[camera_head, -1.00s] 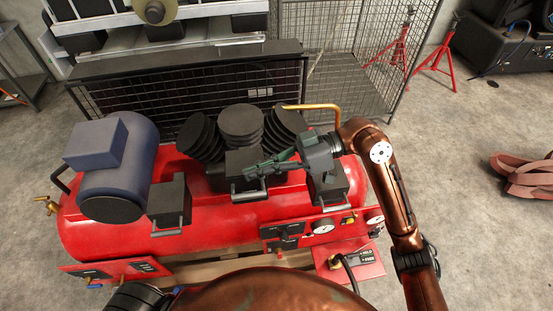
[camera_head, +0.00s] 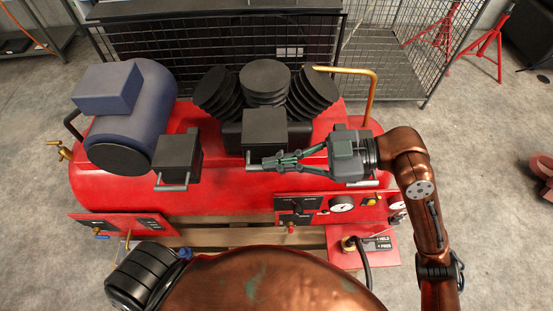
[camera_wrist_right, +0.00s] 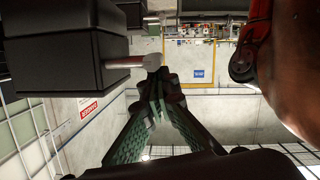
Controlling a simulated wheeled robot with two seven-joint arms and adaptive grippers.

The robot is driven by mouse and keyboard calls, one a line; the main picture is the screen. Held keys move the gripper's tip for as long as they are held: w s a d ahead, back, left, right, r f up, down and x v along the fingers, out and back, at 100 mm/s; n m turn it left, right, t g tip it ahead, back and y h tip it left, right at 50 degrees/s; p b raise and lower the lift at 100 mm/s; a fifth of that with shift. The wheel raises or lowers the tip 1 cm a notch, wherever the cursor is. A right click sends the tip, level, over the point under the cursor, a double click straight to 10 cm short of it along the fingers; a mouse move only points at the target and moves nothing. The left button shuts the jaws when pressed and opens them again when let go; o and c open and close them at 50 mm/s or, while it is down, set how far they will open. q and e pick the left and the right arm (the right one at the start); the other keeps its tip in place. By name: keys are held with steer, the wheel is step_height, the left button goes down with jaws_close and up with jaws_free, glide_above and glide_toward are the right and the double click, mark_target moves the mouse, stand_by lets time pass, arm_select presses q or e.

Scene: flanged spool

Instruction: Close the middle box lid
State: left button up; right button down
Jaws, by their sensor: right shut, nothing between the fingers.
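The middle box (camera_head: 265,128) is black and sits on the red tank in front of the finned black cylinders, with a grey bar handle along its front lower edge. Its top looks down over the body; I cannot tell whether the lid is fully shut. My right gripper (camera_head: 268,163) reaches in from the right, its fingers together and empty at the handle's right end. In the right wrist view the fingertips (camera_wrist_right: 153,74) are just beside the rounded end of a grey handle (camera_wrist_right: 130,62) on a black box (camera_wrist_right: 62,45); contact is unclear. My left gripper is out of view.
A similar black box (camera_head: 178,155) stands to the left, beside the blue motor (camera_head: 135,110). Another box, at the right, is mostly hidden behind my right gripper. A brass pipe (camera_head: 372,95) rises behind my right wrist. Gauges and a red panel (camera_head: 330,207) sit in front.

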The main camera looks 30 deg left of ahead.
steer(key=shift+f, duration=0.15)
steer(key=shift+r+p, duration=0.3)
steer(key=shift+r, duration=0.15)
steer(key=w+d+r+p, duration=0.1)
steer(key=w+d+r, duration=0.2)
steer(key=d, duration=0.6)
step_height(320, 180, up, 3)
steer(key=shift+w+f, duration=0.15)
steer(key=shift+w, duration=0.25)
steer(key=shift+s, duration=0.15)
